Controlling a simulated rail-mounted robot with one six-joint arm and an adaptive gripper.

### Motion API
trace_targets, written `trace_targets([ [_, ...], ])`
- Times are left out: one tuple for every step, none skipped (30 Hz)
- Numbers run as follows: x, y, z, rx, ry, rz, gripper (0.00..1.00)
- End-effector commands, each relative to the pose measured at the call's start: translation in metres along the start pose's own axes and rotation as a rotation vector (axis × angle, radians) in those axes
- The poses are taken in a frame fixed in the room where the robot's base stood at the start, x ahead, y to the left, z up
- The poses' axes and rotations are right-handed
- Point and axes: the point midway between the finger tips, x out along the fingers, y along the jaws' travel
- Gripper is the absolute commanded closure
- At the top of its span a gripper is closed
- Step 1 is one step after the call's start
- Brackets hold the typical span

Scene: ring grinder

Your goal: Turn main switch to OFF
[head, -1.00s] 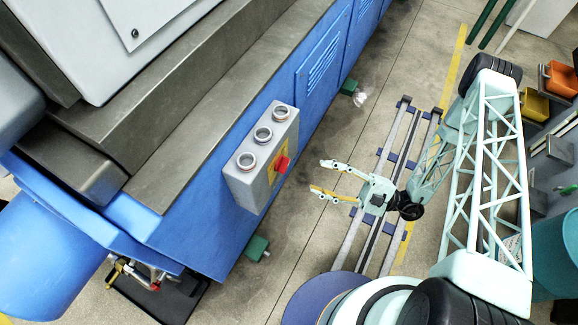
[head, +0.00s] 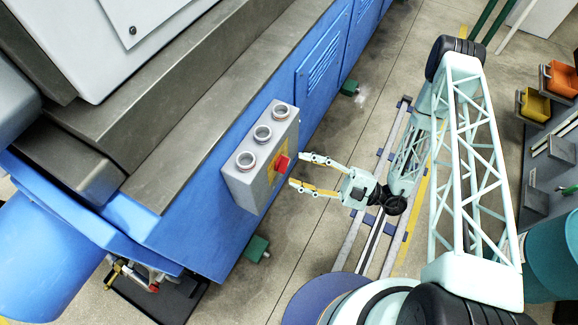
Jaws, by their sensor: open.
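The main switch (head: 282,163) is a red knob on a yellow plate, on the right-facing side of a grey control box (head: 245,188). The box is fixed to the blue side of the machine. My gripper (head: 296,170) is open and points left at the switch. Its two fingers are spread, with the tips close to the red knob, one on the upper side and one on the lower. I cannot tell whether the tips touch the knob. The jaws hold nothing that I can see.
The blue grinder (head: 205,225) with its grey top fills the left. Three round gauges or buttons sit on the box's top face. Floor rails (head: 362,240) run under my arm. Orange and yellow bins (head: 535,103) stand at the right. Bare floor (head: 300,235) lies between machine and rails.

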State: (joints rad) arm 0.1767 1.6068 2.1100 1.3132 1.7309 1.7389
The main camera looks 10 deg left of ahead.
Motion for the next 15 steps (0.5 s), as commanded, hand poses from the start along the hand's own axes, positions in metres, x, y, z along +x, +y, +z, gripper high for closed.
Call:
trace_targets([
  [0.004, -0.001, 0.000, 0.001, 0.002, -0.001, 0.55],
  [0.006, -0.001, 0.000, 0.001, 0.002, -0.001, 0.55],
  [0.009, -0.001, 0.000, 0.001, 0.001, 0.000, 0.55],
  [0.011, -0.001, 0.000, 0.001, 0.001, 0.000, 0.55],
  [0.014, -0.001, 0.000, 0.001, 0.001, -0.001, 0.55],
  [0.017, -0.001, 0.000, 0.001, 0.001, -0.001, 0.55],
  [0.019, -0.001, -0.001, 0.001, 0.001, -0.001, 0.55],
  [0.021, -0.001, 0.000, 0.000, 0.001, -0.001, 0.55],
  [0.024, -0.001, 0.000, 0.000, 0.001, -0.001, 0.55],
  [0.026, -0.001, 0.000, 0.000, 0.001, -0.001, 0.55],
  [0.028, -0.001, 0.000, 0.000, 0.001, -0.001, 0.55],
  [0.030, 0.000, 0.000, -0.001, 0.001, -0.001, 0.55],
  [0.032, 0.000, 0.000, -0.001, 0.001, -0.001, 0.55],
  [0.034, 0.000, 0.000, -0.001, 0.001, 0.000, 0.55],
  [0.036, 0.000, 0.000, -0.001, 0.001, 0.000, 0.55],
])
